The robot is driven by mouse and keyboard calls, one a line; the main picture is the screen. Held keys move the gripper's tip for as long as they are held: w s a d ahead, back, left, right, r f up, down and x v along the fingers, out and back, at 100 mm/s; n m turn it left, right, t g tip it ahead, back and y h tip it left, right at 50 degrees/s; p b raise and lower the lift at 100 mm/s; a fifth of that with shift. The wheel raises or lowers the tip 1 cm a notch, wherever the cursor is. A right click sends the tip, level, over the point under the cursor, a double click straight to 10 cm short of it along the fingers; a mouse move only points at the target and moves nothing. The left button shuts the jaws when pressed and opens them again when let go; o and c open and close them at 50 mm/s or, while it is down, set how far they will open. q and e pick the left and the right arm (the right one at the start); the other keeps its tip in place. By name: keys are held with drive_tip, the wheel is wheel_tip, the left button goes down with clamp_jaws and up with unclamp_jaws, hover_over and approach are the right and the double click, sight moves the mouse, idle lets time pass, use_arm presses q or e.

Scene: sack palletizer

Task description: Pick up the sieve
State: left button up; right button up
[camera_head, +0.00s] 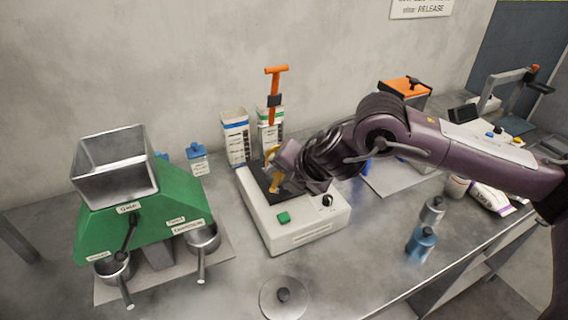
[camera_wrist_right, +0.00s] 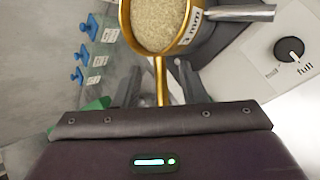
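The sieve, a gold ring pan holding pale grains with a white label on its rim, shows at the top of the right wrist view (camera_wrist_right: 158,25). Its thin gold handle points toward my right gripper (camera_wrist_right: 158,88). The handle lies between the two dark fingers, with gaps showing on both sides, so the gripper looks open around it. In the head view, part of the gold sieve (camera_head: 273,155) shows above the dark top of a white machine (camera_head: 305,228). My right gripper (camera_head: 284,170) hides much of it. My left gripper is not in view.
A green divider (camera_head: 150,222) with a metal hopper stands left, two metal pans below it. Cartons (camera_head: 235,137) and an orange-handled tool (camera_head: 276,85) stand behind the machine. A round lid (camera_head: 284,298) and a blue bottle (camera_head: 420,245) are in front.

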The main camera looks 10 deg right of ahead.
drive_tip(key=shift+w+a+f, duration=0.15)
drive_tip(key=shift+w+f, duration=0.15)
drive_tip(key=shift+f, duration=0.1)
clamp_jaws()
drive_tip(key=shift+r, duration=0.1)
